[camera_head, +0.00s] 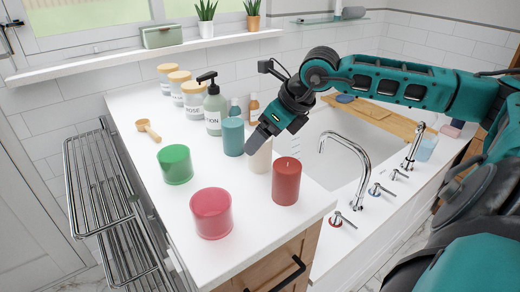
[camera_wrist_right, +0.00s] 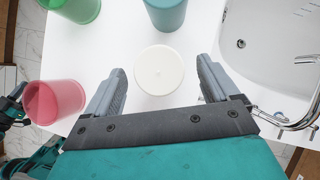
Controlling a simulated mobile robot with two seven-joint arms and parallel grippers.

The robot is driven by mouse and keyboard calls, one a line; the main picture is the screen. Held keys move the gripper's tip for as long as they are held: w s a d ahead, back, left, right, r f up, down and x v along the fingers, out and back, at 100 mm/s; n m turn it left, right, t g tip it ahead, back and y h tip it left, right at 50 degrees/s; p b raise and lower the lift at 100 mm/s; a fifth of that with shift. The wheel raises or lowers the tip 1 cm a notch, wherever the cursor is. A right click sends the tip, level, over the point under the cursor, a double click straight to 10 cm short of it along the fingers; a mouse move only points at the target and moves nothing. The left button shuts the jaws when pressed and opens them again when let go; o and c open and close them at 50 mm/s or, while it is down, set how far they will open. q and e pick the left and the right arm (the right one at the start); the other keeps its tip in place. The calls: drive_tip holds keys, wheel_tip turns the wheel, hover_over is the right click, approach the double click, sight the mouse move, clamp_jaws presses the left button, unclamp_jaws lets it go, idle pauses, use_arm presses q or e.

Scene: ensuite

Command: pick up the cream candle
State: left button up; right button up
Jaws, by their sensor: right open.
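The cream candle (camera_head: 260,158) stands upright on the white counter, partly covered by my right gripper in the head view. In the right wrist view its round pale top (camera_wrist_right: 159,71) shows between the two fingers. My right gripper (camera_wrist_right: 161,78) is open, with one finger on either side of the candle and a visible gap on each side. In the head view the right gripper (camera_head: 258,140) reaches down over the candle from the upper right.
A soap bottle (camera_head: 214,108) and jars line the back. The sink (camera_head: 335,150) with its tap (camera_head: 352,160) lies right.

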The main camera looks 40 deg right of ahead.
drive_tip(key=shift+w+a+f, duration=0.1)
drive_tip(key=shift+w+f, duration=0.1)
drive_tip(key=shift+f, duration=0.05)
use_arm(q)
drive_tip(key=shift+a+f, duration=0.1)
use_arm(e)
drive_tip(key=c, duration=1.3)
use_arm(q)
drive_tip(key=shift+s, duration=0.1)
use_arm(e)
drive_tip(key=shift+o, duration=0.2)
drive_tip(key=shift+r, duration=0.7)
use_arm(q)
drive_tip(key=shift+y, duration=0.3)
drive_tip(key=r+p, duration=0.1)
drive_tip(key=p, duration=0.1)
drive_tip(key=r+p, duration=0.4)
drive_tip(key=shift+s+a, duration=0.25)
drive_tip(key=shift+a, duration=0.05)
use_arm(e)
wheel_tip(320, 180, up, 19)
drive_tip(key=shift+f, duration=0.2)
